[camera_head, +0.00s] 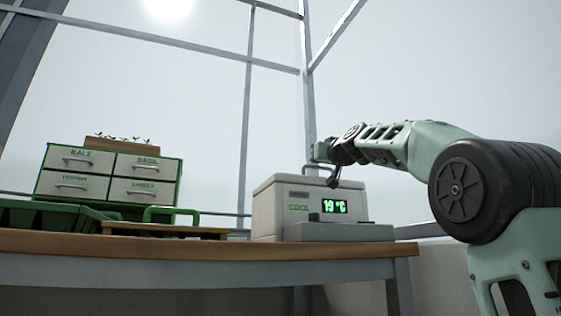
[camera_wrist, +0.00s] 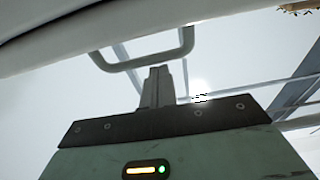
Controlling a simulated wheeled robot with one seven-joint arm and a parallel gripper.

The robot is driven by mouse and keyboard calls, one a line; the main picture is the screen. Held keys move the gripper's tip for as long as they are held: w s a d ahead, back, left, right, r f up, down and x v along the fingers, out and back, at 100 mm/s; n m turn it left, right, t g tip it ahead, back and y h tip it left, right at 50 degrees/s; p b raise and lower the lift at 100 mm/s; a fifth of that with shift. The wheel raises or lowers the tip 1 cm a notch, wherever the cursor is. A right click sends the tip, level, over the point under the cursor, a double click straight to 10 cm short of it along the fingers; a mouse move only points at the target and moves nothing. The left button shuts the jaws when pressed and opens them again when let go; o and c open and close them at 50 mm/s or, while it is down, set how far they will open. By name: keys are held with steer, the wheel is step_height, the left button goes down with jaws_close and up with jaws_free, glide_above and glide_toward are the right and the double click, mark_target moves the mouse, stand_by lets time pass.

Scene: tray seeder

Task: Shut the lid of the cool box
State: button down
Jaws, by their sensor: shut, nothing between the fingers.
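The cool box (camera_head: 272,222) is a pale grey box on the right part of the bench, with a green COOL label and a lit display reading 19 °C. Its lid (camera_head: 278,182) appears to lie on top of the box; I cannot tell whether it is fully shut. A grey bar handle (camera_wrist: 145,61) stands out from a pale surface at the top of the wrist view. My gripper (camera_head: 333,183) is at the upper front of the box. In the wrist view my gripper (camera_wrist: 157,72) is shut and empty, its tips close to the handle; contact is unclear.
The wooden bench (camera_head: 200,245) carries a green-framed drawer unit (camera_head: 110,175) with seedlings on top at the left. Green trays (camera_head: 45,215) and a low wooden board (camera_head: 165,230) lie in front of it. A grey ledge (camera_head: 340,232) is at the box's front.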

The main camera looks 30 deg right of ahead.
steer(key=shift+s+f+b, duration=0.2)
steer(key=shift+f+b, duration=0.35)
steer(key=shift+f, duration=0.6)
steer(key=shift+s+f, duration=0.1)
steer(key=shift+s, duration=0.05)
steer(key=r+b+v, duration=0.1)
steer(key=b+v, duration=0.4)
steer(key=v, duration=1.2)
steer(key=shift+s+a+b, duration=0.15)
steer(key=shift+s+b, duration=0.2)
steer(key=shift+r, duration=0.1)
